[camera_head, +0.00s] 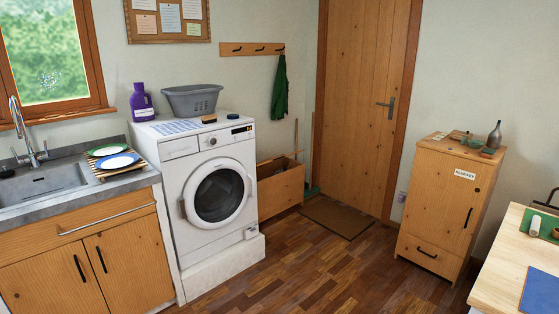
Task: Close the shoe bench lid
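A low wooden box (281,192), which looks like the shoe bench, stands against the back wall between the washing machine and the door. Its top looks open, with a dark interior and some contents that are too small to tell. I cannot make out the lid clearly. The washing machine hides the box's left side. Neither of my grippers is in view.
A washing machine (190,237) stands just left of the box. A doormat (338,217) lies before the closed door (363,100). A wooden cabinet (425,230) and a table (500,270) stand at the right. The floor (320,270) in the middle is clear.

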